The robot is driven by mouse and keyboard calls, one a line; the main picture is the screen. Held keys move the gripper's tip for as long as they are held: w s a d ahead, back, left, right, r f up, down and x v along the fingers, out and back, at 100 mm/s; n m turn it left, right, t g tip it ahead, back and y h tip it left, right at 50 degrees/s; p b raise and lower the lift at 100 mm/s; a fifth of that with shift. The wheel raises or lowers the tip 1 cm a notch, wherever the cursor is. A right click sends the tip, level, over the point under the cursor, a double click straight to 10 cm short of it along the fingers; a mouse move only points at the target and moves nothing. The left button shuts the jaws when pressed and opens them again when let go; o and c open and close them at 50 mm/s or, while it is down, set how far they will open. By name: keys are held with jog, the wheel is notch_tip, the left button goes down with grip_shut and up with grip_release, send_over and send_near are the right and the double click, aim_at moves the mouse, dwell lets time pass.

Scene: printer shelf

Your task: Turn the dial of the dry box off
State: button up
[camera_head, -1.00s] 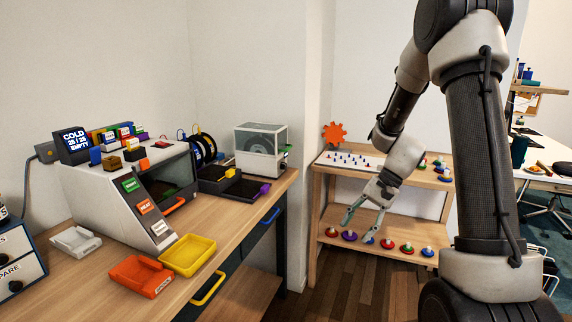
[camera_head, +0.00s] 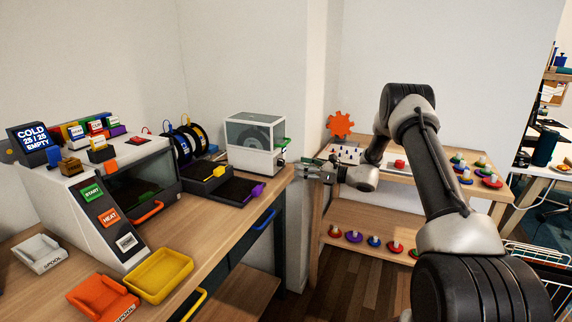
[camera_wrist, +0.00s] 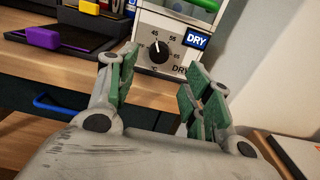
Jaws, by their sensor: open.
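The dry box (camera_head: 253,150) is a white box with a clear top window showing a spool, at the far right end of the workbench. In the wrist view its front panel (camera_wrist: 196,24) bears a blue DRY sign and a black round dial (camera_wrist: 160,52). The dial's white mark points up, near 45; its lower edge area shows a "DRY" label at the right. My gripper (camera_wrist: 160,72) is open, with its green-padded fingers either side of the dial in the picture and empty between them. In the head view my gripper (camera_head: 308,168) is just right of the dry box, apart from it.
Black trays with a yellow (camera_head: 219,171) and a purple block (camera_head: 257,190) stand left of the dry box. A wooden shelf (camera_head: 330,205) with coloured discs is at the right. A blue drawer handle (camera_head: 263,220) sits below the bench edge.

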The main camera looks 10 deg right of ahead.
aim_at(283, 163)
jog(key=x, duration=0.7)
jog(key=shift+w+a, duration=0.1)
jog(key=shift+a, duration=0.05)
jog(key=c, duration=1)
